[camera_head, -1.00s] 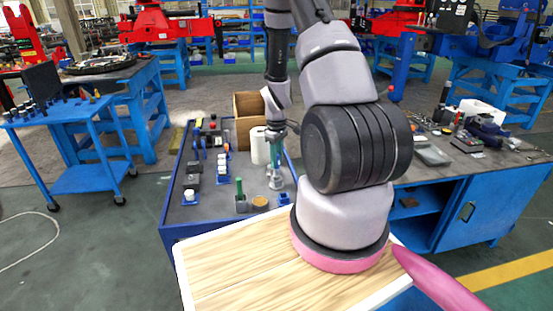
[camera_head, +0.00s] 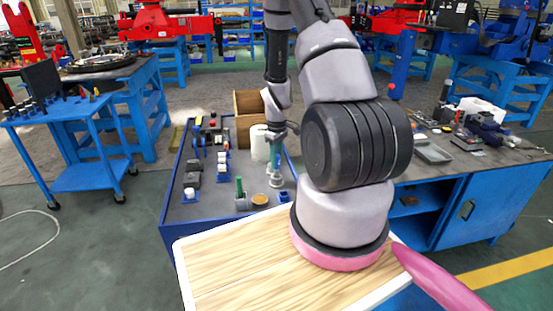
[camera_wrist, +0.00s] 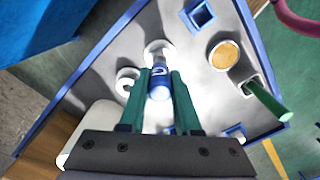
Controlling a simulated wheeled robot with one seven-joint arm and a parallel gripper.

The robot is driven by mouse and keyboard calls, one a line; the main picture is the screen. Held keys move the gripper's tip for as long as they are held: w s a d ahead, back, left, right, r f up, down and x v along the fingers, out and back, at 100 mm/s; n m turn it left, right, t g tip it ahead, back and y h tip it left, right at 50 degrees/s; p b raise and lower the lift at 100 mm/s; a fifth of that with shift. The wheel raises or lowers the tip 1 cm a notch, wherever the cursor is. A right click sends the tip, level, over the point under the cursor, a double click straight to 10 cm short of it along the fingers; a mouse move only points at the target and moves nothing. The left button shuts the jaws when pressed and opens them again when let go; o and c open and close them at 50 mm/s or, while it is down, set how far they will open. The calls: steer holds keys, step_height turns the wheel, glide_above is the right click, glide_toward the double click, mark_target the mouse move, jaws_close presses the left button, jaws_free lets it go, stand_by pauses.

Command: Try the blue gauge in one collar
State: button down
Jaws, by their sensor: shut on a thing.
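My gripper (camera_wrist: 158,90) is shut on the blue gauge (camera_wrist: 159,85), a short blue cylinder with a pale band, between its green fingers. In the wrist view the gauge's far end is over or against a white round collar (camera_wrist: 157,46); I cannot tell whether it is in the opening. A smaller white ring (camera_wrist: 127,80) lies to the left. In the head view my gripper (camera_head: 274,165) is low over the grey tabletop, and the gauge is hard to make out.
Several small parts occupy the table's left side (camera_head: 193,181).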

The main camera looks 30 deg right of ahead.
steer(key=shift+f, duration=1.15)
stand_by(0.4)
steer(key=shift+r, duration=0.1)
steer(key=shift+r, duration=3.25)
